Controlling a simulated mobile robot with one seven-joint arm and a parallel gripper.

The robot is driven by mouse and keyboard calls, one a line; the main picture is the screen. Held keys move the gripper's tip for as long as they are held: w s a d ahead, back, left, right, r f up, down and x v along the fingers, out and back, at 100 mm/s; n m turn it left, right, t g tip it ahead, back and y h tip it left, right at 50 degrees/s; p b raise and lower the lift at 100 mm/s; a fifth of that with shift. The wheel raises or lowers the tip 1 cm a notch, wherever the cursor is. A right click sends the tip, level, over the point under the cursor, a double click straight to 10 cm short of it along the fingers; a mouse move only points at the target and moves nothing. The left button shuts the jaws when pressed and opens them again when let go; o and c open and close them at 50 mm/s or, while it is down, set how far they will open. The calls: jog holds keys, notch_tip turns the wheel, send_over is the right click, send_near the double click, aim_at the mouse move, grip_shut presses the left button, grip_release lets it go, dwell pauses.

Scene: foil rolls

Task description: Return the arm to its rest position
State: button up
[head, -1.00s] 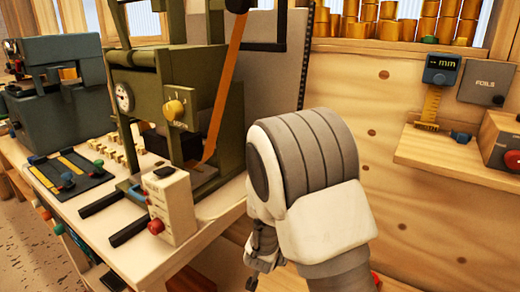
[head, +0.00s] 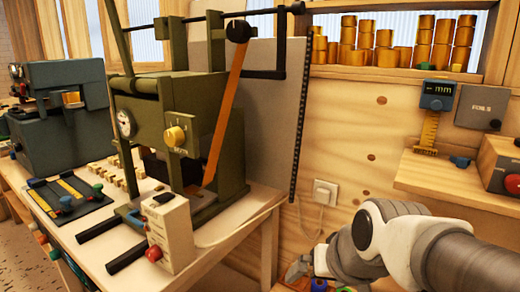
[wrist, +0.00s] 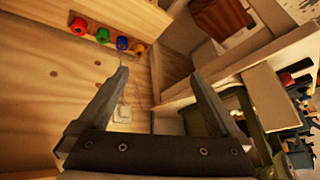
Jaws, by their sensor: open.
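My arm (head: 385,242), white and grey, is at the lower right of the head view, in front of the wooden wall panel. Its hand end is low and partly out of view, so the fingers are unclear there. In the wrist view my gripper (wrist: 160,78) has its two fingers spread wide with nothing between them. The wall panel (wrist: 50,85) and a white wall outlet (wrist: 122,114) show beyond the fingers.
The bench (head: 238,222) at left carries a green roll machine (head: 150,105) and a white control box (head: 171,235). A wooden shelf (head: 440,185) with a mm gauge (head: 437,95) is at right. Gold foil rolls (head: 387,57) line the window ledge. Coloured knobs (wrist: 103,36) show in the wrist view.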

jog(key=s+d+r+h+p, duration=0.1)
jog(key=s+d+r+h, duration=0.2)
jog(key=s, duration=0.5)
notch_tip(320, 180, up, 23)
jog(key=d+y+p, duration=0.1)
jog(key=p, duration=2.2)
jog(key=shift+n+g+p, duration=0.3)
jog(key=shift+p, duration=0.1)
